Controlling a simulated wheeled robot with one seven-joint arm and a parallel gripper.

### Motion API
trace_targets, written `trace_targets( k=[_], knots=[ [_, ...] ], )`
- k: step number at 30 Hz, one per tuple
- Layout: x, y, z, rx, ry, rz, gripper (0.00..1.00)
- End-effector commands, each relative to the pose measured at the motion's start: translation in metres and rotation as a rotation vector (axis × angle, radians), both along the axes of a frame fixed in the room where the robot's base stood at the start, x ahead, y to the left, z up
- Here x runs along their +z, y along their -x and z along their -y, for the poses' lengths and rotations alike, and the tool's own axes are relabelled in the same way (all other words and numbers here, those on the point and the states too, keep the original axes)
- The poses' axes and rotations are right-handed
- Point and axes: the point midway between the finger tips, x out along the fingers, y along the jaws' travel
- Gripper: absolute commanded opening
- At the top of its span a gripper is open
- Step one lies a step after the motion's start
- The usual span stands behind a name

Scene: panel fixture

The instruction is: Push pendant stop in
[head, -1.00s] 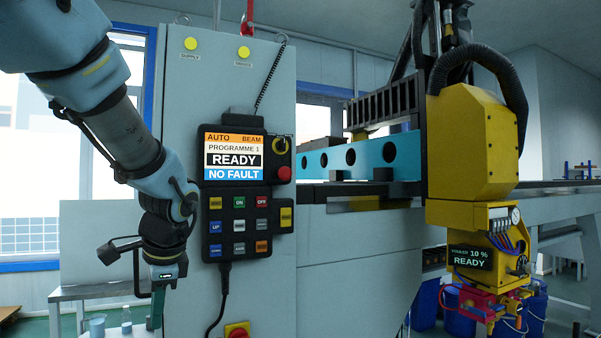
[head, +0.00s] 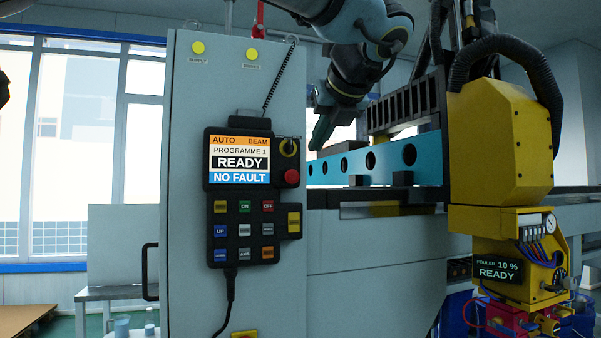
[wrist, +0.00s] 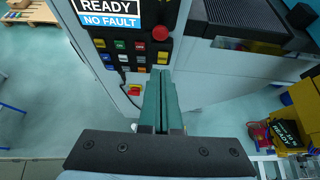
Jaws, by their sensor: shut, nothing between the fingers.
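The pendant (head: 240,195) hangs on the grey cabinet front, its screen reading READY and NO FAULT. Its stop, a round red button (head: 292,177), sits at the right of the screen, below a yellow ring. The button stands out from the panel and also shows in the wrist view (wrist: 161,33). My gripper (head: 316,146) is shut and empty, up and to the right of the stop in the head view. In the wrist view its green fingers (wrist: 160,74) lie together, with their tips below the red button in the picture and apart from it.
A second red button on yellow (wrist: 133,91) sits lower on the cabinet (head: 180,150). A yellow machine head (head: 500,150) and a blue beam (head: 425,158) stand to the right. A coiled cord (head: 280,78) runs above the pendant.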

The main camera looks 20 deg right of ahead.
Motion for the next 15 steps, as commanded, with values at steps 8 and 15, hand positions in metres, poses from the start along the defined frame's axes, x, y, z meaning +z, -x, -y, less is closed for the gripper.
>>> trace_targets(
  k=[8, 15],
  knots=[
    [-0.001, -0.002, 0.0, 0.002, 0.001, -0.002, 0.0],
    [-0.015, -0.027, 0.002, 0.004, -0.001, -0.003, 0.0]
  ],
)
